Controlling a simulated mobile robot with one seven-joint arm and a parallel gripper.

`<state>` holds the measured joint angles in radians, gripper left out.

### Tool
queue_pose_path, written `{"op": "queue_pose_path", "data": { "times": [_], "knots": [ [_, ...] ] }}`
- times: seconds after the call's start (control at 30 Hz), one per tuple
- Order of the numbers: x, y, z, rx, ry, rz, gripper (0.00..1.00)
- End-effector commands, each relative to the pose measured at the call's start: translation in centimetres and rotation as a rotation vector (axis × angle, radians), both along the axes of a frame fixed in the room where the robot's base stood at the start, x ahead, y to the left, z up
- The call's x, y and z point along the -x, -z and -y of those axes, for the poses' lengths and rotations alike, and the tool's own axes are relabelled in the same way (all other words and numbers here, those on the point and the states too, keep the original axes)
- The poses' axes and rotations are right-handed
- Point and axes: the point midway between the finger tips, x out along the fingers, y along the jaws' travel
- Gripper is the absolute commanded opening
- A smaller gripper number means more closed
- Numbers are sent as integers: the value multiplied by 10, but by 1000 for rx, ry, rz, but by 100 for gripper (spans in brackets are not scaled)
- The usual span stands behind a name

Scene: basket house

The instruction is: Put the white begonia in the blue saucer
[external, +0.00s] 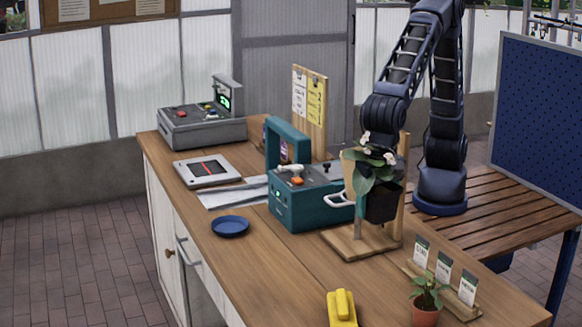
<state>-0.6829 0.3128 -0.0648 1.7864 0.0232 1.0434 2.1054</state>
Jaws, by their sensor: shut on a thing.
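The white begonia (383,204) is a leafy plant with white flowers in a dark square pot. It hangs at my gripper (376,172), in front of a wooden stand, and looks a little above the stand's base. My gripper is shut on the begonia; its fingers are mostly hidden by leaves and pot. The blue saucer (230,226) is a small round dish lying empty on the wooden counter, to the left of the begonia and clear of it.
A teal machine (310,202) with a pale handle stands between begonia and saucer. The wooden stand (350,245) is under the begonia. A terracotta-potted plant (426,310), label cards (443,268) and a yellow object (342,308) are in front. A flat scale-like device (207,171) lies behind the saucer.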

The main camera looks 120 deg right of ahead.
Motion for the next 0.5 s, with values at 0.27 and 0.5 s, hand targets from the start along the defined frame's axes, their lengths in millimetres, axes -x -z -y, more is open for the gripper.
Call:
{"op": "queue_pose_path", "data": {
  "times": [0.27,0.5],
  "knots": [
    [-7,-10,6,0,3,1,46],
    [-58,-13,58,-1,23,0,46]
  ]
}}
